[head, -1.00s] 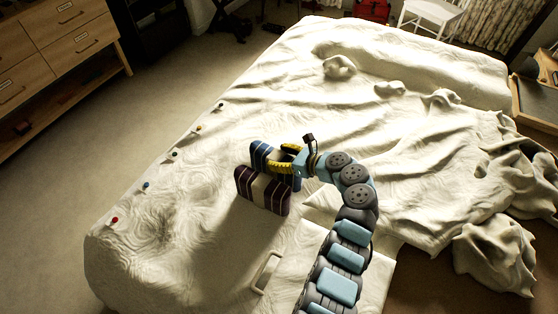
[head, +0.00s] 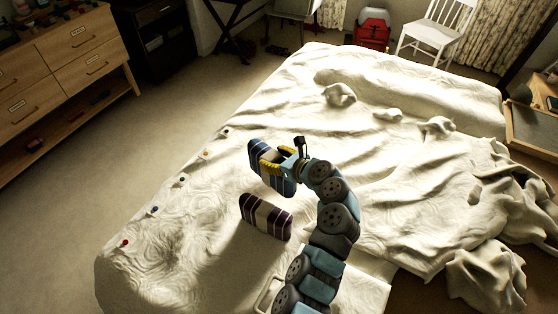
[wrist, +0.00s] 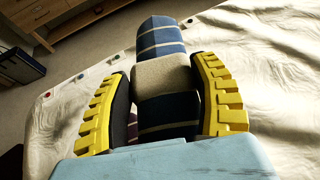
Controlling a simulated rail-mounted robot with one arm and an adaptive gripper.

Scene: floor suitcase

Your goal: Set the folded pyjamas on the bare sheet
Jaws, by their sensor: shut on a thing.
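My gripper (head: 271,164) is shut on a folded blue bundle with pale stripes (head: 285,184), probably the pyjamas, and holds it upright above the bed. In the wrist view the bundle (wrist: 160,38), with a beige band around it, stands between the yellow pads (wrist: 162,98). A second folded bundle, dark purple with pale stripes and a beige middle (head: 265,216), rests on the bed just nearer, apart from the held one. The bed is spread with a rumpled white sheet (head: 180,240); its left part looks bare. The held bundle's underside is hidden.
Several coloured pins (head: 154,210) line the bed's left edge. Crumpled cloth (head: 490,275) heaps at the right, and small lumps (head: 340,94) rise at the far end. A pale handle (head: 268,294) shows in front. A wooden dresser (head: 75,55) stands at the left.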

